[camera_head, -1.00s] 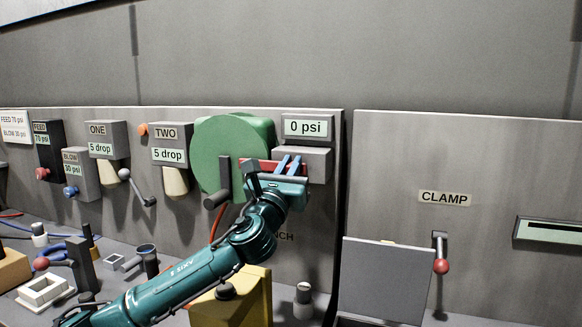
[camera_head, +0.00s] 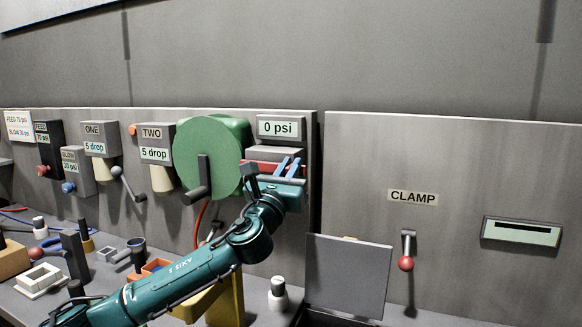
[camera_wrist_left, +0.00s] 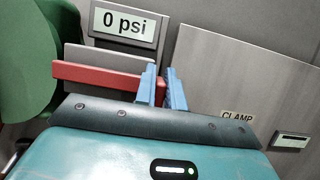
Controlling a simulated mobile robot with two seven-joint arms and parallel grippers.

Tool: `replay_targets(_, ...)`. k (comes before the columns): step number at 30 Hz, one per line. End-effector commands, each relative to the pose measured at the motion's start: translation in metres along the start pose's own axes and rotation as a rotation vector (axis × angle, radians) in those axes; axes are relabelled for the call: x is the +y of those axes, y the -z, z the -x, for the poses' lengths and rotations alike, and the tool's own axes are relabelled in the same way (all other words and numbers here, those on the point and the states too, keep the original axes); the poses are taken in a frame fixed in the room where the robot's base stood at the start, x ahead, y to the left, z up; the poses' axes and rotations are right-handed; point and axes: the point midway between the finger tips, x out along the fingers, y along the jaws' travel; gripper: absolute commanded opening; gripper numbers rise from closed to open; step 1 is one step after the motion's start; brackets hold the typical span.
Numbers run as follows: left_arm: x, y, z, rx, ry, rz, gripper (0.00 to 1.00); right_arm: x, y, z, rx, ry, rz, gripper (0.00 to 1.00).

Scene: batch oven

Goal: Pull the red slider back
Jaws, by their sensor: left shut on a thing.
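The red slider (camera_head: 262,167) is a flat red bar in front of a grey block, below the 0 psi display (camera_head: 281,129). It also shows in the left wrist view (camera_wrist_left: 95,76), running from the left to the blue fingers. My left gripper (camera_head: 288,168) is shut on the slider near its right end. Its two blue fingertips show in the left wrist view (camera_wrist_left: 161,82), close together at the bar. The fingers and gripper body hide part of the slider. My right gripper is not in view.
A green disc (camera_head: 208,157) with a dark handle stands just left of my gripper. Several small parts cover the bench at left.

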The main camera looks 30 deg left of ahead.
Motion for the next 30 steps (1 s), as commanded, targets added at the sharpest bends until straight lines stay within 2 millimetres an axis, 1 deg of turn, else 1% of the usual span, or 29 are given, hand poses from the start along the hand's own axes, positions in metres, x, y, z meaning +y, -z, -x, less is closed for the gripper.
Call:
replay_targets(1,-0.004,0.0,0.001,0.001,0.009,0.004,0.0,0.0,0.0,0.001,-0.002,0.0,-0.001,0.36)
replay_targets(9,-0.005,0.0,0.002,0.0,0.013,0.006,0.0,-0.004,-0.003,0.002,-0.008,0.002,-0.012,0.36)
replay_targets(10,-0.005,0.0,0.002,0.0,0.014,0.006,0.13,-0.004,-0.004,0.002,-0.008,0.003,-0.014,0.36)
replay_targets(17,-0.004,0.0,0.001,0.0,0.011,0.005,0.32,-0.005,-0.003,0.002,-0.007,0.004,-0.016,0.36)
replay_targets(25,-0.003,0.0,0.002,-0.001,0.008,0.003,0.33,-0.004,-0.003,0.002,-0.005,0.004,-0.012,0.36)
replay_targets(28,-0.002,0.001,0.01,-0.001,0.007,0.002,0.33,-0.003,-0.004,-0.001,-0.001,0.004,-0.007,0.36)
replay_targets(30,-0.003,0.003,0.021,0.0,0.009,0.001,0.33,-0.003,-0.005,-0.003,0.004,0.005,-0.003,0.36)
